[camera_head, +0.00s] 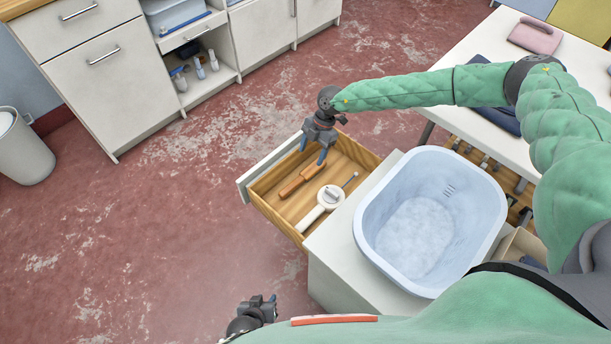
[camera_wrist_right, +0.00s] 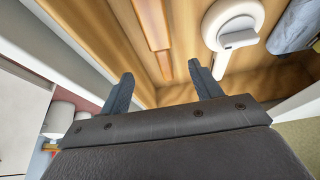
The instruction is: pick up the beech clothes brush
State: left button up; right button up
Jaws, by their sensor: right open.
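The clothes brush (camera_head: 301,180), a long orange-brown wooden piece, lies on the floor of the open wooden drawer (camera_head: 276,210). In the right wrist view the brush (camera_wrist_right: 152,27) lies beyond the fingertips, cut off by the top edge. My right gripper (camera_head: 313,150) is over the back of the drawer, pointing down, open and empty, apart from the brush. Its two fingers (camera_wrist_right: 158,85) stand wide apart in the wrist view. My left gripper (camera_head: 264,301) is low at the bottom of the head view, away from the drawer; its jaw gap is unclear.
A white round-headed tool (camera_head: 330,196) lies beside the brush in the drawer. A pale blue basin (camera_head: 432,160) stands on the white cabinet to the right. A white table (camera_head: 470,45) is behind it.

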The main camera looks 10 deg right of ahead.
aim_at(306, 173)
jog(key=shift+w+d+f+b, duration=0.15)
jog(key=shift+d+f+b, duration=0.15)
jog(key=shift+f+b, duration=0.4)
jog(key=shift+x, duration=4.05)
jog(key=c, duration=1.1)
notch_tip(306, 173, up, 10)
jog(key=shift+r, duration=0.1)
jog(key=shift+o, duration=1.4)
jog(key=shift+c, duration=0.7)
